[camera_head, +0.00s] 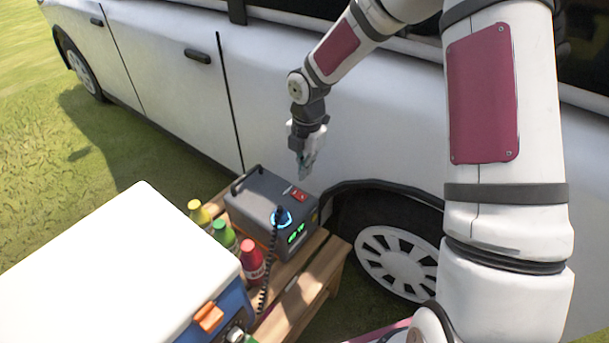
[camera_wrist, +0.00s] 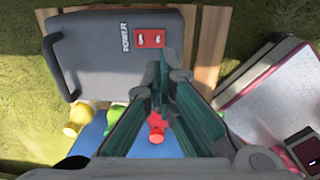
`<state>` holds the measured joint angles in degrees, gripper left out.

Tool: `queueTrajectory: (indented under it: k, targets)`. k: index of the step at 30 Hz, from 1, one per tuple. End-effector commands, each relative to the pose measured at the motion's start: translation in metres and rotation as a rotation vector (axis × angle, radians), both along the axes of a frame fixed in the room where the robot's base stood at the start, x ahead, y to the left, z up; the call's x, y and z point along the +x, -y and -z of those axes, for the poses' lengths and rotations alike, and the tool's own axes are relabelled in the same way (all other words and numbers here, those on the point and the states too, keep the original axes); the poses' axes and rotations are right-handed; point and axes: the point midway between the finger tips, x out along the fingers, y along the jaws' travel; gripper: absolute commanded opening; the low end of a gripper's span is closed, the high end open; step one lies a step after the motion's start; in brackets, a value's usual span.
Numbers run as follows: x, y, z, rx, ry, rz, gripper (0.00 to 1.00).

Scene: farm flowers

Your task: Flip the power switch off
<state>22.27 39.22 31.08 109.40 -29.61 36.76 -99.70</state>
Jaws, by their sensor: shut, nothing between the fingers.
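The grey power box (camera_head: 262,205) stands on a wooden bench beside the white vehicle. Its red power switch (camera_head: 299,195) is on the top face. In the wrist view the red switch plate (camera_wrist: 150,38) lies beside the word POWER on the grey box (camera_wrist: 90,62). I cannot tell the switch position for sure. A blue ring and green display are lit on the box's front. My gripper (camera_head: 304,172) is shut and empty, apart from the box and above the switch. In the wrist view my gripper's fingertips (camera_wrist: 160,72) appear just below the switch plate.
A black coiled cable (camera_head: 270,262) hangs in front. A white-lidded cooler (camera_head: 120,265) fills the lower left. The white vehicle (camera_head: 180,95) stands close behind.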

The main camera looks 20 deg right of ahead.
Motion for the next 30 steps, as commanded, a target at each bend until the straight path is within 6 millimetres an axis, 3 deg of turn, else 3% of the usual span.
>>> queueTrajectory:
  k: [3, 9, 30]
  targets:
    - [-0.002, 0.001, -0.023, 0.000, 0.003, 0.000, 0.00]
    - [-0.004, 0.003, -0.041, 0.000, 0.001, 0.000, 0.00]
    - [0.003, 0.003, -0.048, 0.018, 0.024, -0.002, 0.00]
